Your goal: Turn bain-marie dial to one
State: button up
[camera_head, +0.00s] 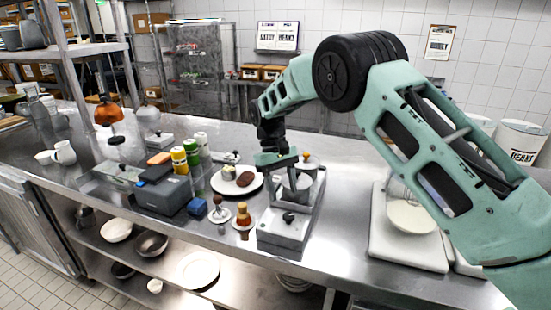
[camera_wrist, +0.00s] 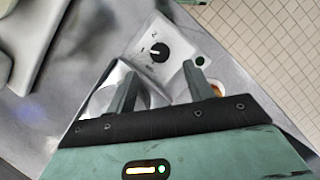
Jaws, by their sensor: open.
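The bain-marie (camera_head: 284,232) is a grey metal unit on the steel counter, with a pot in its top. Its black dial (camera_head: 289,217) is on the sloped front panel. In the wrist view the dial (camera_wrist: 158,53) sits on a pale plate with small printed marks, a 2 and what looks like a 1 among them. A light pointer mark shows on the dial's left side; its exact setting is hard to read. My gripper (camera_wrist: 159,68) is open and empty, its fingers apart with the dial beyond and between their tips. In the head view my gripper (camera_head: 287,176) is above and behind the dial.
A plate with food (camera_head: 237,181), sauce bottles (camera_head: 179,161), a grey box (camera_head: 163,194) and small condiment items (camera_head: 242,217) stand close left of the bain-marie. A white board with a bowl (camera_head: 409,217) is to the right. Bare counter (camera_head: 345,225) lies between.

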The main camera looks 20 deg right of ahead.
jog(key=b+v, duration=0.1)
jog(key=v, duration=1)
jog(key=shift+w, duration=0.1)
jog(key=s+a+r+n+t+y, duration=0.15)
jog(key=s+a, duration=0.35)
jog(key=s, duration=0.6)
jog(key=s+a+r+n+t, duration=0.15)
jog(key=s+a, duration=0.25)
jog(key=s, duration=0.6)
jog(key=s+d+f, duration=0.2)
jog(key=s, duration=0.8)
jog(key=s+d+f+n+t, duration=0.1)
jog(key=s+d+f, duration=0.1)
jog(key=s, duration=0.8)
jog(key=shift+s+d+f+n, duration=0.3)
jog(key=shift+s+d+f, duration=0.05)
jog(key=shift+f, duration=0.3)
